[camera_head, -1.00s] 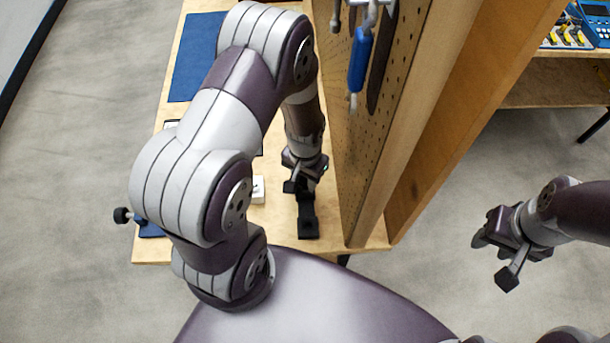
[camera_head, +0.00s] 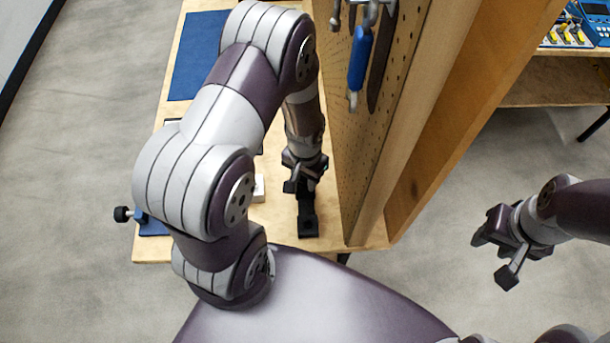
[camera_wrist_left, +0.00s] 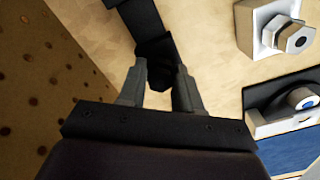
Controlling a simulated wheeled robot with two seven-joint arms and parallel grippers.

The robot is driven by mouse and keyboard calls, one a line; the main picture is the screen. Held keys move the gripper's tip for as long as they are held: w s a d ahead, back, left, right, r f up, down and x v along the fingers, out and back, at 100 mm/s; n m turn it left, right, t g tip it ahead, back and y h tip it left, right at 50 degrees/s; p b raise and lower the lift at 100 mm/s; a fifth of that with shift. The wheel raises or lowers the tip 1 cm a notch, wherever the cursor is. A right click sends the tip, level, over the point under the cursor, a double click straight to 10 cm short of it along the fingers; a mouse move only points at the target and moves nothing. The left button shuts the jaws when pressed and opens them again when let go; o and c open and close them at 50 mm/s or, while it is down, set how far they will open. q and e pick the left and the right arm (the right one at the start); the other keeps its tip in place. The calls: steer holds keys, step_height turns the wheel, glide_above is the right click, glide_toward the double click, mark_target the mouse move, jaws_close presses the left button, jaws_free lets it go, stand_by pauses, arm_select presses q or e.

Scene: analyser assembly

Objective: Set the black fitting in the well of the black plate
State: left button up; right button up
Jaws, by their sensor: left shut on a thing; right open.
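The black plate (camera_head: 308,222) lies on the wooden bench near its front edge, beside the pegboard. It also shows at the top of the left wrist view (camera_wrist_left: 138,14). My left gripper (camera_head: 303,184) is over the far part of the plate. In the left wrist view its fingers (camera_wrist_left: 159,88) are shut on the black fitting (camera_wrist_left: 156,52), which is dark against the plate. I cannot tell whether the fitting touches the plate, and the well is not clearly visible. My right gripper (camera_head: 494,260) is open and empty, out over the floor at the right.
The pegboard (camera_head: 372,140) with hanging tools stands close to the right of my left gripper. A white block (camera_wrist_left: 262,28) with a metal hex fitting sits on the bench left of the plate. A blue mat (camera_head: 195,60) lies farther back. My left arm hides much of the bench.

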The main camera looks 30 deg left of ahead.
arm_select(q)
steer(key=shift+f, duration=0.25)
steer(key=shift+f, duration=0.3)
steer(key=shift+f, duration=0.1)
stand_by(1.3)
steer(key=o, duration=1.7)
step_height(320, 180, up, 7)
steer(key=p, duration=0.7)
